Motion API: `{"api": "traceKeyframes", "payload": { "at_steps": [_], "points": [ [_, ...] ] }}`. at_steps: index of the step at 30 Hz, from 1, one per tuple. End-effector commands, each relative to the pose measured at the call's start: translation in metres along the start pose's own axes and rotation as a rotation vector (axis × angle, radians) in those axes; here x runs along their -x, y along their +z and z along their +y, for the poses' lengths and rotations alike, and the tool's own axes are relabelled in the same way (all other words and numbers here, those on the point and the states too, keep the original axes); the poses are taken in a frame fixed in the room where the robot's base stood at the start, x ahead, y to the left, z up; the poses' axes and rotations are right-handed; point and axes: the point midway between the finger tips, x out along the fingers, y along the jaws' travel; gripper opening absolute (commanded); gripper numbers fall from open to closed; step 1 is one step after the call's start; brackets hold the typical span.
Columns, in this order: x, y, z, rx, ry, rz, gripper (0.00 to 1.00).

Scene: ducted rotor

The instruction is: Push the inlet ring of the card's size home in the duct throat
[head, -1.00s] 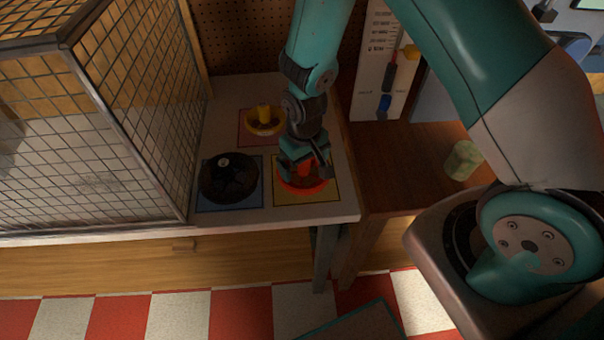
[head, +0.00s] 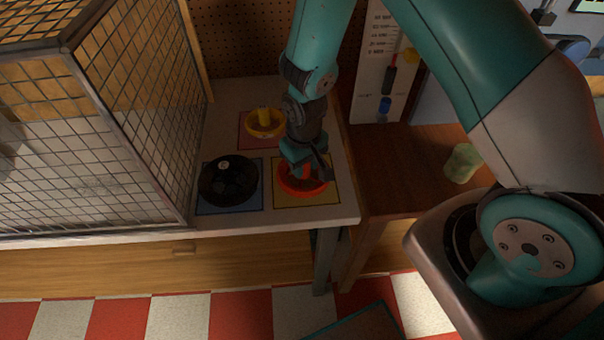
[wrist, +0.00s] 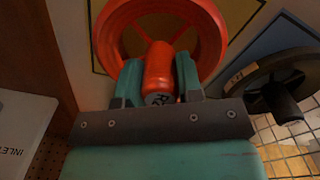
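An orange-red ring (head: 291,189) with a spoked face and an upright central knob is at the yellow mat (head: 325,197). In the wrist view, my gripper (wrist: 160,70) has one finger on each side of the orange knob (wrist: 159,72), both appearing to touch it. A mark on the knob's end is not clearly legible. Whether the ring rests on the mat or is slightly above it I cannot tell. A black ring (head: 229,184) lies on a blue mat (head: 230,209), and a yellow ring (head: 264,129) on a red mat (head: 246,142). I cannot make out the duct throat.
A wire mesh cage (head: 150,130) stands left of the rings. A white scale panel (head: 378,75) with coloured markers stands behind, right of my arm. A pale green cup (head: 462,163) is on the brown bench (head: 400,165). The pale worktop's front edge is close to the mats.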

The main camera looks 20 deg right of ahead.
Motion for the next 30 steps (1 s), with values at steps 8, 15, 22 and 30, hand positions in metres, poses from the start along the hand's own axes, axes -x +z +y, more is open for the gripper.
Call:
{"api": "traceKeyframes", "payload": {
  "at_steps": [8,15,22,30],
  "points": [
    [0.003,0.0,0.0,0.0,0.0,0.0,0.12],
    [0.021,0.0,0.0,0.0,0.0,0.0,0.12],
    [0.041,0.0,0.0,0.0,0.0,0.001,0.12],
    [0.051,0.0,0.0,0.0,0.0,0.0,0.12]
  ]
}}
